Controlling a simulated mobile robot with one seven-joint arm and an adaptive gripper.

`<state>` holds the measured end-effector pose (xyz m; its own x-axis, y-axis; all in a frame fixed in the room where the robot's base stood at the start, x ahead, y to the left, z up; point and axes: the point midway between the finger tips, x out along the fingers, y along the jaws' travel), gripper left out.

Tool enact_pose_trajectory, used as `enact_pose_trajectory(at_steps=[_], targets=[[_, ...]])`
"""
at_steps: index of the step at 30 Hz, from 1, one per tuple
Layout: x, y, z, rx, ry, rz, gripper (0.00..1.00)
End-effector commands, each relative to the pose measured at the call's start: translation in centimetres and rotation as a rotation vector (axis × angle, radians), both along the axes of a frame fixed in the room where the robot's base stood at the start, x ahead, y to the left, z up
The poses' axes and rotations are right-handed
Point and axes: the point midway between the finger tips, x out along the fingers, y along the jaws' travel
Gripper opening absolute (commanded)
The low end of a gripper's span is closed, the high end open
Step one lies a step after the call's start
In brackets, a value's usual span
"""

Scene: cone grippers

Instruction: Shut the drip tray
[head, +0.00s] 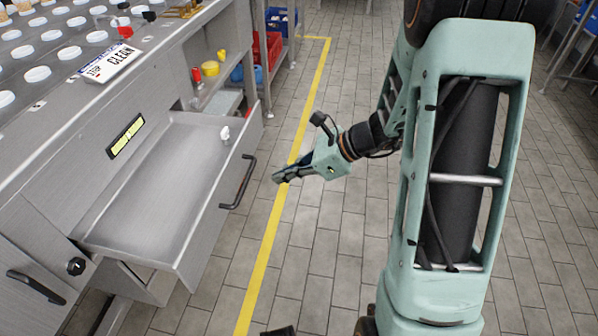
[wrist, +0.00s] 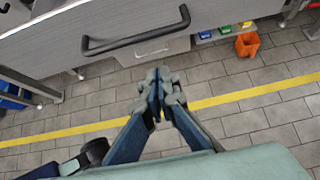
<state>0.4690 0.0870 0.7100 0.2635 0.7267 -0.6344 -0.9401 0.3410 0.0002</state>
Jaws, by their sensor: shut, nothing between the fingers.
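The drip tray (head: 165,178) is a wide, shallow metal drawer, pulled out of the steel counter on the left in the head view. Its front carries a dark bar handle (head: 238,182). The handle also shows in the upper part of the wrist view (wrist: 135,35), on the tray's grey front panel (wrist: 230,12). A small white object (head: 225,134) sits at the tray's far edge. My gripper (head: 279,177) is shut and empty, to the right of the handle and apart from it. In the wrist view its fingertips (wrist: 159,78) point toward the tray front, below the handle.
The counter top holds rows of white-capped containers (head: 37,74) and a sign reading CLEAN (head: 108,63). Below the counter is a cabinet door with a handle (head: 36,287). Shelves with red and blue bins (head: 268,48) stand behind.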

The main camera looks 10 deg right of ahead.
Motion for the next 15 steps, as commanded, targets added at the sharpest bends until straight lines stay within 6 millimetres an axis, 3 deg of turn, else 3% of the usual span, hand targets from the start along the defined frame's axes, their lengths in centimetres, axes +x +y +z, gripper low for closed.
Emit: enact_pose_trajectory(at_steps=[1, 6, 15], targets=[[0.2, 0.9, -1.0, 0.001, 0.001, 0.003, 0.00], [1.1, 3.1, -0.1, 0.000, -0.003, 0.002, 0.00], [1.6, 4.3, 0.3, 0.000, -0.001, -0.001, 0.00]])
